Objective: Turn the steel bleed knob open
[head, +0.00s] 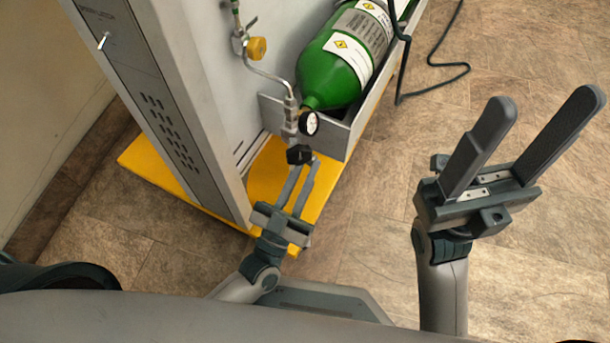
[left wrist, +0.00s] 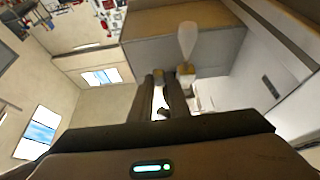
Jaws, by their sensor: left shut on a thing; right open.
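A small dark knob (head: 299,155) sits below the round pressure gauge (head: 309,123), at the lower end of the steel pipe fitting. No plainly steel-coloured knob shows; I cannot tell whether this dark one is the steel bleed knob. My left gripper (head: 304,164) reaches up from below with its fingertips at the dark knob, closed on it. The tips partly hide the contact. In the left wrist view the two dark fingers (left wrist: 161,88) stand close together with a bright gap between them. My right gripper (head: 542,118) is wide open and empty, over the floor at the right.
A green cylinder (head: 338,72) lies in a grey tray (head: 335,132) beside the grey cabinet (head: 172,125). A yellow knob (head: 257,48) sits higher on the pipe. A yellow base (head: 160,177) runs underneath.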

